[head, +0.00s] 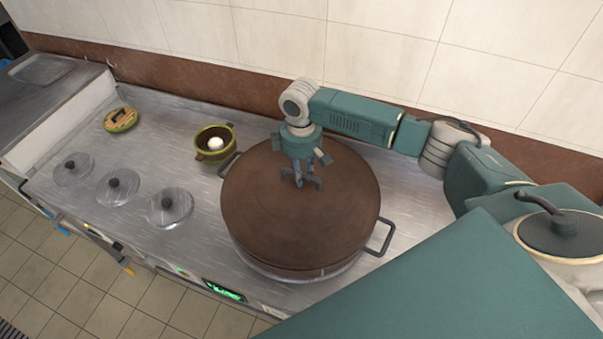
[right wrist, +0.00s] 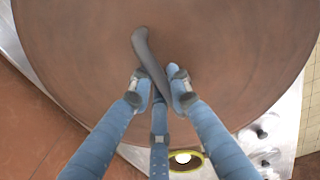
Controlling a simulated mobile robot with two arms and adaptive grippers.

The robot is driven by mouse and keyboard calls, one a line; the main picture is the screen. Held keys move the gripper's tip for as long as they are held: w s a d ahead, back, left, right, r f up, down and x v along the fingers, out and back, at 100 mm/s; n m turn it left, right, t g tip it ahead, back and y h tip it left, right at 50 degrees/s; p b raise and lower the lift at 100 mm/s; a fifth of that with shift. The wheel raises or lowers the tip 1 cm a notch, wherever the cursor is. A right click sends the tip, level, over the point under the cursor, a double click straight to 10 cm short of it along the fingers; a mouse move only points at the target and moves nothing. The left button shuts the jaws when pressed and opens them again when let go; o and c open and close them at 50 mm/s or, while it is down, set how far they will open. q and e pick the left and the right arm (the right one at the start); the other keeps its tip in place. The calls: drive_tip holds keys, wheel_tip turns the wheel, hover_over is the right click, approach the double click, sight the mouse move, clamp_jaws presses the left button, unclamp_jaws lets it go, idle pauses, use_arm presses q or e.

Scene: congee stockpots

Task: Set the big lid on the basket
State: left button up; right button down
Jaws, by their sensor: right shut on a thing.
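The big lid (head: 315,225) is a wide, round brown disc in the head view. It covers the top of a large metal vessel (head: 290,274) with loop handles at its sides. I cannot tell whether the lid rests on it or hangs slightly above. My right gripper (head: 308,183) is over the lid, shut on its dark curved handle. The right wrist view shows the fingers (right wrist: 158,88) around that handle (right wrist: 148,55) and the brown lid (right wrist: 235,50) below. A separate basket is not visible; the lid hides what is beneath. My left gripper is not in view.
A small green pot (head: 214,143) with a white round thing inside stands left of the vessel. A green-rimmed wooden lid (head: 121,119) and three clear lids with black knobs (head: 169,206) lie farther left. The tiled wall (head: 270,40) is behind.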

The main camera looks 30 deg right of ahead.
drive_tip(key=shift+r, duration=0.1)
drive_tip(key=shift+p, duration=0.45)
drive_tip(key=shift+f, duration=0.6)
idle(0.4)
drive_tip(key=c, duration=1.9)
unclamp_jaws()
drive_tip(key=shift+s+f, duration=0.1)
